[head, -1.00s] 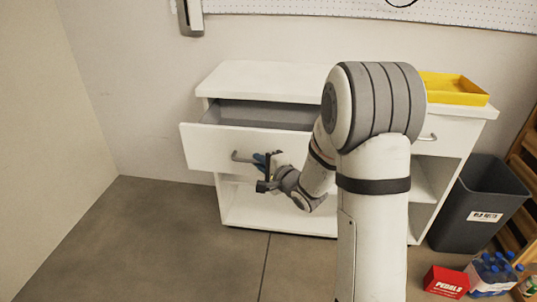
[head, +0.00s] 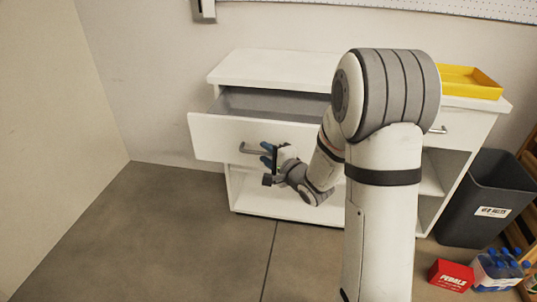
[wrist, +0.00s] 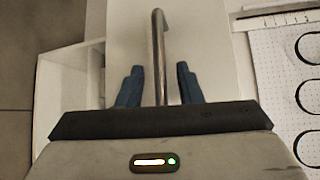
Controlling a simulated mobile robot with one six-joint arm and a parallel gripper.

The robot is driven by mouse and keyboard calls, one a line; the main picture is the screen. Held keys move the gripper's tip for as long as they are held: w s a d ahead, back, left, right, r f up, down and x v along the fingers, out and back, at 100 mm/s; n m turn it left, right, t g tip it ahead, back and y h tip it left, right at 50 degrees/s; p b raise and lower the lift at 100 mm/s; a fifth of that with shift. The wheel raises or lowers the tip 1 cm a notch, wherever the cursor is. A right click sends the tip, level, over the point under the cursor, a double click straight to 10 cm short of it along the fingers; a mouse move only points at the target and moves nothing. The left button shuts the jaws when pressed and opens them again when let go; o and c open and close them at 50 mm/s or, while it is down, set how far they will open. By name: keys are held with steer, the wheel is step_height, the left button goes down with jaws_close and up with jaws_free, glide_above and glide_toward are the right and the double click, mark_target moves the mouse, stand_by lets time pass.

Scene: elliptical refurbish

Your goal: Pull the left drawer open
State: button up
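The left drawer (head: 222,139) of the white cabinet is pulled out, with its grey inside showing in the head view. Its metal bar handle (head: 250,150) is on the white front. My gripper (head: 266,155) is at the handle, its blue fingers partly hidden behind my wrist. In the wrist view, the handle bar (wrist: 158,50) runs between the two blue fingertips of my gripper (wrist: 160,83). A gap shows on each side of the bar, so the fingers are open around it, not clamped.
The white cabinet (head: 270,66) has open shelves below and a yellow tray (head: 470,83) on top. A dark bin (head: 480,200), a red box (head: 450,275) and blue-capped bottles (head: 497,268) stand at right. The floor (head: 150,240) at left is clear.

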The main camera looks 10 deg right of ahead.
steer(key=shift+s+d+r, duration=0.1)
steer(key=shift+s+d, duration=0.1)
steer(key=p+v, duration=0.1)
steer(key=v, duration=0.6)
steer(key=shift+p, duration=0.35)
steer(key=shift+s, duration=0.1)
